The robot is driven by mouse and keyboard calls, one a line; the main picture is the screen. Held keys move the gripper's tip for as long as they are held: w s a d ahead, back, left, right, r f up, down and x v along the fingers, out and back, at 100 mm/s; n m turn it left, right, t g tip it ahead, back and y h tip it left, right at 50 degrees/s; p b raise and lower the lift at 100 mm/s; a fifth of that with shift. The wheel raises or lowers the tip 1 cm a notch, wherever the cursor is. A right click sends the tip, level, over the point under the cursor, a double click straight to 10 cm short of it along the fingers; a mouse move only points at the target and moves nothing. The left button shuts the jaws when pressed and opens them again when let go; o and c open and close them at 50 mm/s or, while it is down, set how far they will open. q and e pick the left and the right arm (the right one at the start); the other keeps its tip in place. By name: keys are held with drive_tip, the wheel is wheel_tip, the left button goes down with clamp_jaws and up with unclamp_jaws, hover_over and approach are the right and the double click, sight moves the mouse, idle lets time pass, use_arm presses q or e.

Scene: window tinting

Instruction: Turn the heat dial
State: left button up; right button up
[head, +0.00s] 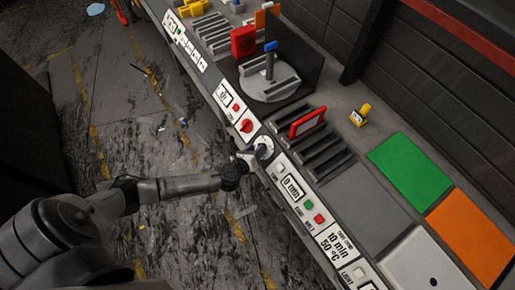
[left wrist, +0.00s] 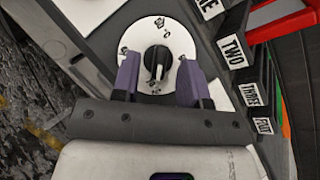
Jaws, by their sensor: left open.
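The heat dial is a round white plate with a black knob (left wrist: 157,58), seen close up in the left wrist view. In the head view the dial (head: 264,147) is on the sloped front panel of the bench. My left gripper (left wrist: 159,78) is open, its two purple-grey fingers on either side of the knob's lower part. I cannot tell whether the fingers touch the knob. In the head view my left gripper (head: 246,157) reaches the dial from the left and covers part of its edge. My right gripper is not in view.
Slotted racks (head: 322,150) with a red-framed piece (head: 307,121) stand behind the dial. A red knob (head: 246,126) and label panels lie along the front. A round turntable (head: 270,84) stands further back. Green (head: 409,168) and orange (head: 470,238) mats lie right. The floor left is open.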

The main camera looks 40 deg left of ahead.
use_arm(q)
drive_tip(key=shift+w+a+f, duration=0.1)
drive_tip(key=shift+w+f, duration=0.15)
drive_tip(key=shift+w, duration=0.4)
drive_tip(key=shift+c, duration=0.3)
